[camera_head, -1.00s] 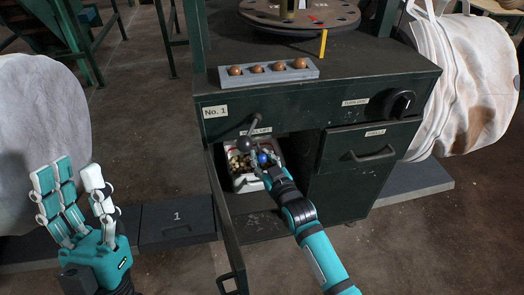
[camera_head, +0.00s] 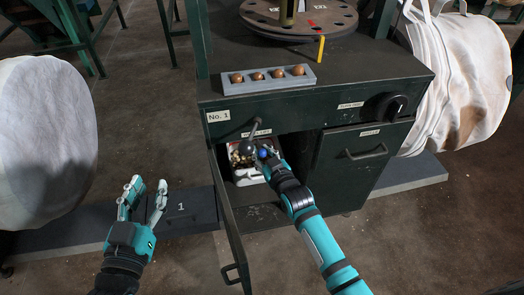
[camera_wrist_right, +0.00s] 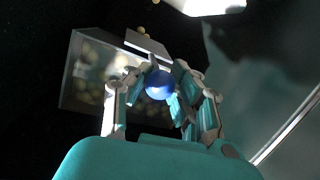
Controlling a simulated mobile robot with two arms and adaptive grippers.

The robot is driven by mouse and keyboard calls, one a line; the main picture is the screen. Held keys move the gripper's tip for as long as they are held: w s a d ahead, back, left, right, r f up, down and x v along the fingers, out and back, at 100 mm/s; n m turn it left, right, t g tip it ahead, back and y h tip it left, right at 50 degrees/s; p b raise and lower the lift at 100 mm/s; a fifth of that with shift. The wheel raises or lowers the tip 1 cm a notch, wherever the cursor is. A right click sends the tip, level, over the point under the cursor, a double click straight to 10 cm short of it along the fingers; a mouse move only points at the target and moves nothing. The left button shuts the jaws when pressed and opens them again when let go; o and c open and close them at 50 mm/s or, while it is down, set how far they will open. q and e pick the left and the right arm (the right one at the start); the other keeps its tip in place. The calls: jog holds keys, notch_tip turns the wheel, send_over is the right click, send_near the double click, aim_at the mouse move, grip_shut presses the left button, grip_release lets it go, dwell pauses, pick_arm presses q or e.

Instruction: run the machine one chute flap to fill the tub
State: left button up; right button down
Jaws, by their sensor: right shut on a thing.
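The white tub (camera_head: 247,181) stands in the open compartment of the green machine, with brown nut-like pieces in it. The chute flap lever (camera_head: 255,130) ends in a dark ball and hangs in front of the compartment. My right gripper (camera_head: 266,157) is in the compartment mouth beside that ball, shut on a blue ball (camera_wrist_right: 160,84); the blue ball also shows in the head view (camera_head: 263,153). I cannot tell what the blue ball is attached to. My left gripper (camera_head: 143,196) is empty, fingers apart, left of the machine.
The open cabinet door (camera_head: 228,215) stands between my two arms. A grey holder (camera_head: 268,78) with several brown balls sits on the machine top. A black knob (camera_head: 394,106) and a closed drawer (camera_head: 366,150) are at the right. White bags flank the machine.

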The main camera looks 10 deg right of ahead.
jog(key=shift+s+f, duration=0.1)
jog(key=shift+f, duration=0.05)
jog(key=c, duration=1)
grip_release()
jog(key=v, duration=1.2)
jog(key=shift+d, duration=0.1)
